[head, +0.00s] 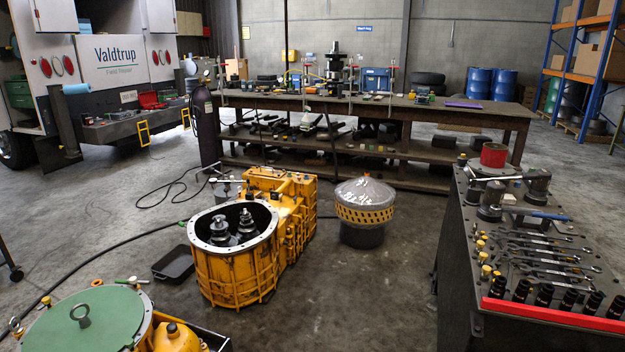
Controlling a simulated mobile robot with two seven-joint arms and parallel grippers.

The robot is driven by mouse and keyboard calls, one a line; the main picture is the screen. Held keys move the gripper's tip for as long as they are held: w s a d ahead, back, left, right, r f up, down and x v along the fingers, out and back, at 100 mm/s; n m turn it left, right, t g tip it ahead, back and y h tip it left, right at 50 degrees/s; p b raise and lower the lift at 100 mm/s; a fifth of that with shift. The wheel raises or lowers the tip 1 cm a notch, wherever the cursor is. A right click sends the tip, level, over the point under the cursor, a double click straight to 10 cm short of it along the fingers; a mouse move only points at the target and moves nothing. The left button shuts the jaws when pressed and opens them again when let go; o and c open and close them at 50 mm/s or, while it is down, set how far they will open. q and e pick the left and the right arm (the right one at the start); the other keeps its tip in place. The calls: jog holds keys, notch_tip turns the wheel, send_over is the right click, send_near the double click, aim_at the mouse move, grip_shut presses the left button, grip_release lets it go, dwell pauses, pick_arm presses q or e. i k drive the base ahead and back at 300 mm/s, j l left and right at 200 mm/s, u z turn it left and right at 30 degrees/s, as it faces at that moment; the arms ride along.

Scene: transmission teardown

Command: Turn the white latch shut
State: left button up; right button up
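A small white lever-like piece (132,281), which looks like the white latch, sits at the far rim of the round green lid (85,322) in the lower left. It appears to lie roughly sideways with a green bit near it; it is too small to tell whether it is open or shut. Neither of my grippers shows in the head view.
A yellow gearbox housing (232,278) with an open top stands right of the lid. A black tray (174,264) and hoses lie on the floor. A domed part (364,200) stands farther right. A dark tool table (462,290) fills the right. The middle floor is clear.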

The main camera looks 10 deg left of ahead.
aim_at(133, 279)
jog(key=i+u, duration=0.3)
jog(key=i, duration=0.35)
jog(key=i+u, duration=0.35)
jog(key=i, duration=0.25)
jog(key=i+u, duration=0.15)
jog(key=i, duration=0.5)
jog(key=i+l+u, duration=0.2)
jog(key=i, duration=0.5)
jog(key=i+j+z, duration=0.1)
jog(key=i+z, duration=0.2)
jog(key=z, duration=0.15)
jog(key=i+j+z, duration=0.2)
jog(key=z, duration=0.25)
jog(key=i+z, duration=0.1)
jog(key=z, duration=7.45)
